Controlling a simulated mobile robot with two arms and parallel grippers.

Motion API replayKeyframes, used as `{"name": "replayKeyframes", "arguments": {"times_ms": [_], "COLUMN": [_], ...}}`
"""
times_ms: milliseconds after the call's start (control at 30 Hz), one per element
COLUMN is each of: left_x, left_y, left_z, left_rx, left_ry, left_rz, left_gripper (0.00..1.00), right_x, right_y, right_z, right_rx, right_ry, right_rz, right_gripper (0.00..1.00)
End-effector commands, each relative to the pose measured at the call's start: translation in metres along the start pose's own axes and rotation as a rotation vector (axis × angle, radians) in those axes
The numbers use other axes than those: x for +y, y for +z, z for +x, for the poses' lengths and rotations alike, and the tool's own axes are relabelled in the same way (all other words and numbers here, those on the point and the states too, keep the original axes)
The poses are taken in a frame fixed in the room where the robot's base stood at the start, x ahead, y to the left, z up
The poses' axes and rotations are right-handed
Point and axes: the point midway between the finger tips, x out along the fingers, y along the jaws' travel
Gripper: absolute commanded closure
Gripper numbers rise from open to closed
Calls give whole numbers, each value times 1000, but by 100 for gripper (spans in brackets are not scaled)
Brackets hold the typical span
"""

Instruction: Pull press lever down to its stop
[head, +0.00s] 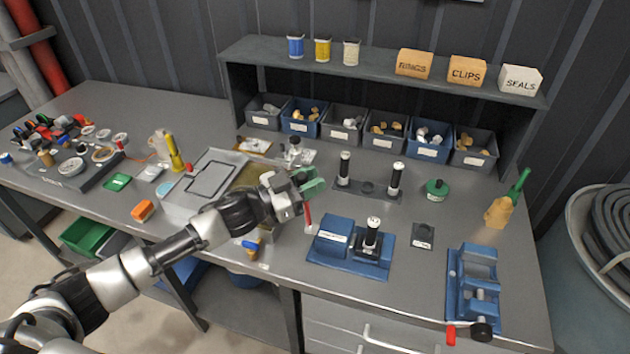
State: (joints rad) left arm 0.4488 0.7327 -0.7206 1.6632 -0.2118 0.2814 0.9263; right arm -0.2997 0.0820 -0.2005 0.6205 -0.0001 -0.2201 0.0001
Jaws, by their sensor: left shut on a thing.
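My left gripper (312,185), with green fingertips, is above the bench just left of the blue press (333,236). It is shut on what looks like the press lever, a red rod (308,217). The red part shows below the fingers, roughly upright, beside the press's left side. The fingers hide the grasp and the rod's upper end. The press has a blue block and a blue base with a black-and-silver post (373,236) standing on it. How the lever joins the press cannot be made out. My right gripper is not in view.
A dark plate with two posts (368,188) stands behind the press. A blue vise (473,285) is at the front right. A grey case (190,197) lies under my left arm. A shelf (390,75) with bins spans the back.

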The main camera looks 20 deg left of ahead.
Motion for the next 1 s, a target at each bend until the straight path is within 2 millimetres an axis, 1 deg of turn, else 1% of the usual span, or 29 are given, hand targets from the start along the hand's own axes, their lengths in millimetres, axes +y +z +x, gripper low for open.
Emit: {"name": "replayKeyframes", "arguments": {"times_ms": [33,367,600,800,1000], "left_x": [8,48,74,91,102], "left_y": [10,20,36,50,62], "left_z": [-8,-48,-74,-91,-102], "left_rx": [30,252,410,525,609], "left_ry": [0,0,-1,0,0], "left_rz": [25,245,405,522,607], "left_gripper": [100,100,100,100,100], "right_x": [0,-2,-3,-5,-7], "right_y": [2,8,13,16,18], "right_z": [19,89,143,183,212], "right_rx": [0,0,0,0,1], "right_ry": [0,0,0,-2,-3], "right_rz": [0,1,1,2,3], "right_gripper": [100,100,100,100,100]}}
